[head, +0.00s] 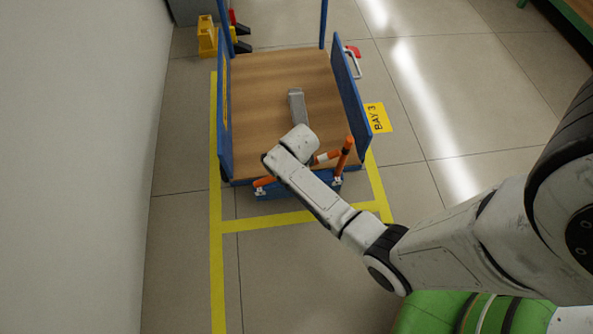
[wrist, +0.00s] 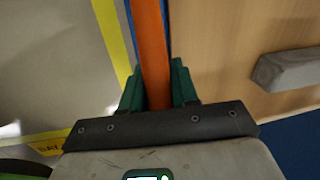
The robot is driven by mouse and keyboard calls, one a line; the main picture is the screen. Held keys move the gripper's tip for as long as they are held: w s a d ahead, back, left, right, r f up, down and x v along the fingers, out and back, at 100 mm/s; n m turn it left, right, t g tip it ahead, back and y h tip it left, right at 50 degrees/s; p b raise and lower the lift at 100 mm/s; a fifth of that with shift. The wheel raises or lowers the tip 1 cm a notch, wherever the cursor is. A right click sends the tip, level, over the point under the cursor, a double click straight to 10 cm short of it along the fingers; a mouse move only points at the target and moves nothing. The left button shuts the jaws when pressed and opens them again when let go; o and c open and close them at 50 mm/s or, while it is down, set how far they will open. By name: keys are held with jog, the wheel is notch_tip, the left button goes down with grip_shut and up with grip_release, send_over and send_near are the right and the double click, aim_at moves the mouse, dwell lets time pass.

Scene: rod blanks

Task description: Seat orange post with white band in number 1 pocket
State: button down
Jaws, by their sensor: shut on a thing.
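My gripper (wrist: 157,82), with green fingers in the wrist view, is shut on an orange post (wrist: 152,45). In the head view my wrist hides the fingers and the middle of this post. Its right part (head: 328,156) shows a white band, and an orange end (head: 264,182) shows left of my arm, so it appears to lie sideways. A second orange post (head: 346,154) stands tilted beside it, with white near its foot. A blue holder (head: 270,192) is at the cart's front edge, largely covered by my arm. Pocket numbers cannot be read.
The cart's wooden deck (head: 265,85) has blue side panels (head: 347,90) and corner uprights. A grey block (head: 297,107) lies on the deck and shows in the wrist view (wrist: 290,68). Yellow floor lines (head: 290,219) frame the cart. A white wall (head: 70,150) is at left.

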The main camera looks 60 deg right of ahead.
jog(key=c, duration=0.8)
grip_release()
jog(key=shift+c, duration=0.2)
jog(key=shift+f, duration=0.1)
